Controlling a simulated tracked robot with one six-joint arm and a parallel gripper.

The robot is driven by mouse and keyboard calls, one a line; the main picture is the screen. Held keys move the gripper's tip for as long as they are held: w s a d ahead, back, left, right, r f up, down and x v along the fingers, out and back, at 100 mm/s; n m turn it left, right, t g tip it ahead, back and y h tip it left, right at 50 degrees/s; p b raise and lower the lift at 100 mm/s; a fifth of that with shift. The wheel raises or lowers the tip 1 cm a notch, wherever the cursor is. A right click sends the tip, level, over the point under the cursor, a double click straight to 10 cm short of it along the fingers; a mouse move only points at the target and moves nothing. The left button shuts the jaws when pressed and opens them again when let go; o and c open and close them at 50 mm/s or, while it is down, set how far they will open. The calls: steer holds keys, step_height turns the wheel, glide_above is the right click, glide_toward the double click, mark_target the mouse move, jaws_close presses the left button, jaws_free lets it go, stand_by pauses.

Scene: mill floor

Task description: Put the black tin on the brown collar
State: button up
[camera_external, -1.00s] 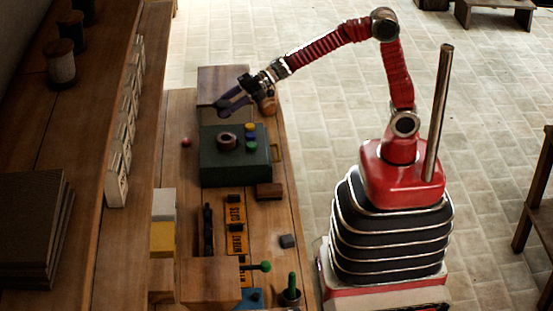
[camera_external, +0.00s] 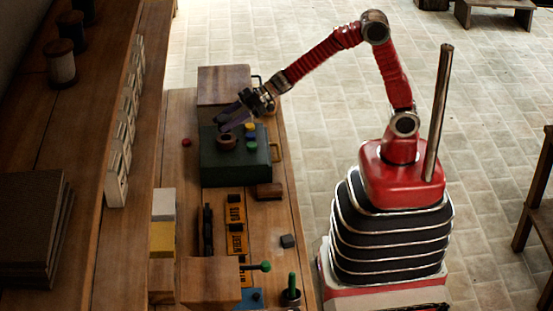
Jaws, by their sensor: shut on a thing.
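The brown collar (camera_external: 227,142) is a short ring on top of the dark green box (camera_external: 215,172), near its back left. My gripper (camera_external: 224,127) reaches in from the upper right, tilted down, with its fingertips just above the collar. It is shut on a small dark thing, which I take to be the black tin (camera_external: 221,129). The fingers hide most of the tin. I cannot tell whether the tin touches the collar.
Yellow, blue and green knobs (camera_external: 250,146) stand on the box to the right of the collar. A wooden block (camera_external: 222,82) lies behind it. A small red ball (camera_external: 186,142) lies at left. A brown block (camera_external: 269,190) and a grey cube (camera_external: 287,241) are in front.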

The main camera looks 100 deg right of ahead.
steer(key=shift+f, duration=1.8)
steer(key=shift+f, duration=0.1)
steer(key=o, duration=1.1)
steer(key=shift+s+d+r, duration=0.25)
steer(key=shift+s+r, duration=0.15)
steer(key=shift+s, duration=0.15)
steer(key=v, duration=1)
steer(key=shift+s+d+r, duration=0.1)
steer(key=shift+s+d, duration=0.05)
steer(key=shift+s, duration=0.15)
